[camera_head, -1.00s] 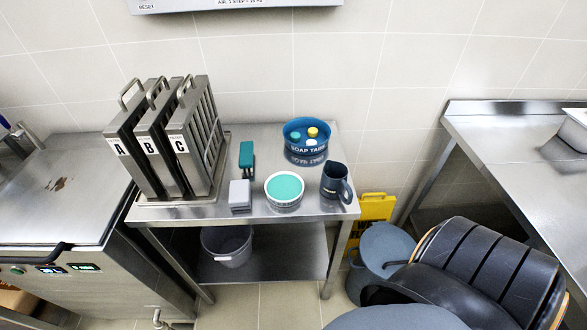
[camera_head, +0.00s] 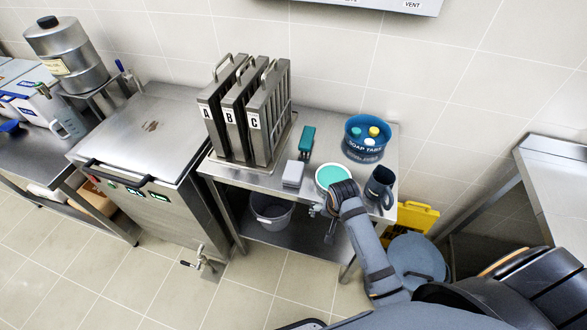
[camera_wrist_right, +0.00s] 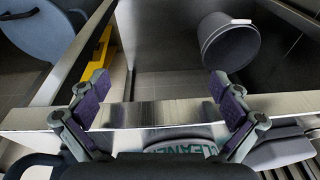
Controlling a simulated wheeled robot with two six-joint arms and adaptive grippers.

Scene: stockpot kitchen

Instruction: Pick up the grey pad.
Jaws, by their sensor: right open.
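The grey pad (camera_head: 293,174) is a small light grey block. It lies on the steel table in front of a teal-topped block and left of a white tub with a teal lid (camera_head: 332,178). In the right wrist view a grey block that looks like the pad (camera_wrist_right: 280,152) shows at the lower right, partly cut by other things. My right gripper (camera_head: 319,210) is open and empty at the table's front edge, right of and nearer than the pad. Its two spread fingers (camera_wrist_right: 157,80) show in the wrist view. My left gripper is not in view.
Labelled metal racks (camera_head: 242,112) stand left of the pad. A blue soap-tabs tub (camera_head: 366,140) and a dark mug (camera_head: 380,187) stand to the right. A grey bucket (camera_head: 271,211) sits on the lower shelf. A yellow object (camera_head: 418,218) stands beside the table.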

